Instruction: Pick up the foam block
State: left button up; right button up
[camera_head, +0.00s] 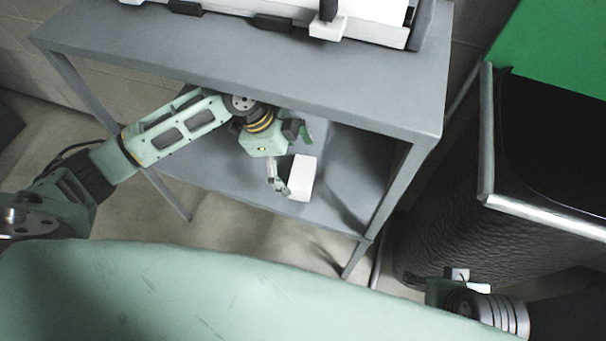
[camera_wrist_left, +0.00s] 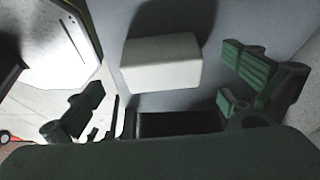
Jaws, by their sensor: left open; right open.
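A white foam block (camera_head: 302,178) lies on the lower shelf of the grey table, near its front edge. My left gripper (camera_head: 291,158) reaches in under the tabletop, with its fingers at the block. In the left wrist view the foam block (camera_wrist_left: 162,62) lies ahead of the left gripper (camera_wrist_left: 165,92), whose fingers are spread wide to either side. The block looks unheld, and I cannot tell if a finger touches it. Part of my right gripper (camera_head: 457,275) shows at the lower right, its fingers mostly hidden and away from the block.
The grey tabletop (camera_head: 240,50) overhangs the lower shelf (camera_head: 235,182). Table legs (camera_head: 395,190) stand at the sides. White equipment (camera_head: 370,25) stands on top. A dark bin-like box with a metal rim (camera_head: 540,211) stands at the right. Shelf space right of the block is clear.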

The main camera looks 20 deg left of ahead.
aim_at(298, 171)
pick_arm(q)
jog(key=shift+b+x, duration=1)
jog(key=shift+x, duration=1.8)
jog(key=shift+w+r, duration=0.1)
jog(key=shift+w, duration=0.05)
jog(key=shift+c, duration=0.5)
jog(key=c, duration=0.9)
